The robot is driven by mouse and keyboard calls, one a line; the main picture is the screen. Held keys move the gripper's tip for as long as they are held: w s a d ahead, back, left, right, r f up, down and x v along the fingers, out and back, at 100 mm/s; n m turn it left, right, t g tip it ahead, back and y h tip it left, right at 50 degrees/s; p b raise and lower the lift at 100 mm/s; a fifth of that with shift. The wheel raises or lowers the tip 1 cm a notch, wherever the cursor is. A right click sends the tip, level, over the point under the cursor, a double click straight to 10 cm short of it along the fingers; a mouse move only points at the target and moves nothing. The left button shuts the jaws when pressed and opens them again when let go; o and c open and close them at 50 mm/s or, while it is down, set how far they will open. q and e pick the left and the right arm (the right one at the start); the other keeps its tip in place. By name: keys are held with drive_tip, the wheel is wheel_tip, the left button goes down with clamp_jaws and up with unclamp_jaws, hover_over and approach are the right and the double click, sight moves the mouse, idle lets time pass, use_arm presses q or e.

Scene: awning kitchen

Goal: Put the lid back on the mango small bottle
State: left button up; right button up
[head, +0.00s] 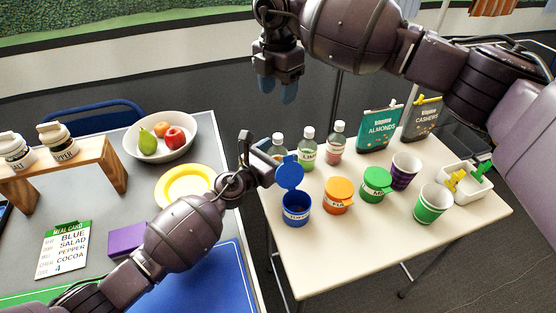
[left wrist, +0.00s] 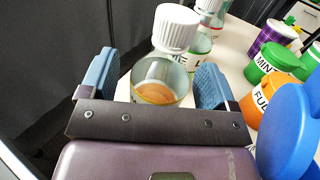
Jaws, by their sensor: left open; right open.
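Three small clear bottles with white caps stand near the back of the cream table. The leftmost bottle (head: 279,150) is partly hidden by my left gripper (head: 267,152). In the left wrist view, a clear bottle (left wrist: 160,82) with orange-brown contents lies between the open blue fingers of my left gripper (left wrist: 156,80). A white ribbed cap (left wrist: 176,27) shows at its top; I cannot tell how it is seated. Its label is not readable, so I cannot confirm it is mango. My right gripper (head: 277,87) is open and empty, above the floor behind the tables.
The middle bottle (head: 307,150) and right bottle (head: 335,144) stand close by. A blue canister (head: 296,212) with its lid raised, an orange canister (head: 338,196) and a green canister (head: 376,185) stand in front. Cups (head: 432,206) and a white caddy (head: 468,193) are at right.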

use_arm(q)
drive_tip(key=p+v, duration=0.1)
drive_tip(key=v, duration=0.9)
drive_tip(key=shift+s+a, duration=0.25)
drive_tip(key=shift+s, duration=0.1)
use_arm(e)
drive_tip(key=shift+s+r, duration=0.15)
drive_tip(key=shift+r, duration=1.35)
